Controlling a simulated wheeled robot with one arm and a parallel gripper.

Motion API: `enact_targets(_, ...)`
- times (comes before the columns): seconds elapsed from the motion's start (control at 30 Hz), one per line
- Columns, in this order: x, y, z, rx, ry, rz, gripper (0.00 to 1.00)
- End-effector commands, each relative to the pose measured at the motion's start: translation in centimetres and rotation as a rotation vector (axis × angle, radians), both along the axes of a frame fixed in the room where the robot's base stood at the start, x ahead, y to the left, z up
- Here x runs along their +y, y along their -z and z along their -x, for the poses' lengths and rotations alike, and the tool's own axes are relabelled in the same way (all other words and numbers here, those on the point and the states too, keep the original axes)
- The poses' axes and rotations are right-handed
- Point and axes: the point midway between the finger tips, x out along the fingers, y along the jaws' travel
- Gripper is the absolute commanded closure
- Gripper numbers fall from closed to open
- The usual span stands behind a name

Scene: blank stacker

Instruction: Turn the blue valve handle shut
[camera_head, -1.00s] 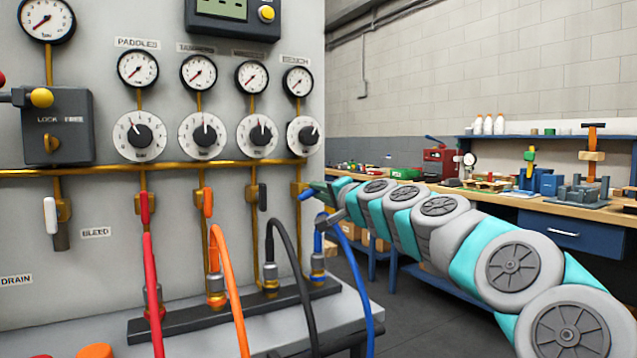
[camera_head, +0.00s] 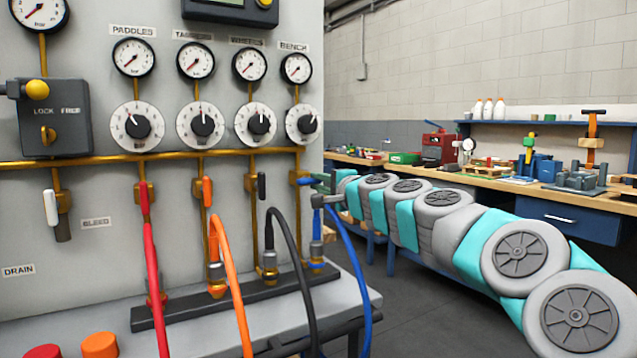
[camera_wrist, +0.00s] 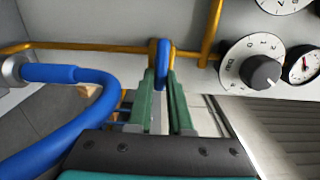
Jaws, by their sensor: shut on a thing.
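The blue valve handle (camera_wrist: 161,62) sits between the two green fingertips of my gripper (camera_wrist: 163,75), which is shut on it. In the head view only a small blue part of the handle (camera_head: 304,181) shows at the brass valve under the BENCH gauge. It points sideways toward my gripper (camera_head: 317,182), and its far end is hidden by the fingers.
Red (camera_head: 144,199), orange (camera_head: 207,192) and black (camera_head: 262,186) handles stand upright to the left. A blue hose (camera_head: 352,265) loops below my gripper and lies left in the wrist view. A regulator knob (camera_wrist: 262,71) is close on the right there. A workbench (camera_head: 480,178) stands behind.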

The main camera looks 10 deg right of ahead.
Motion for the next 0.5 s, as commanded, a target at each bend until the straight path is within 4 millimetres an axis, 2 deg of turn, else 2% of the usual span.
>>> enact_targets(0.17,0.00,0.13,-0.03,0.002,0.000,-0.002,1.00)
enact_targets(0.2,0.00,0.12,-0.03,0.002,0.000,-0.002,0.81)
enact_targets(0.43,-0.01,0.07,-0.01,0.001,0.000,-0.001,0.55)
enact_targets(0.5,-0.01,0.06,-0.01,0.001,0.000,0.000,0.52)
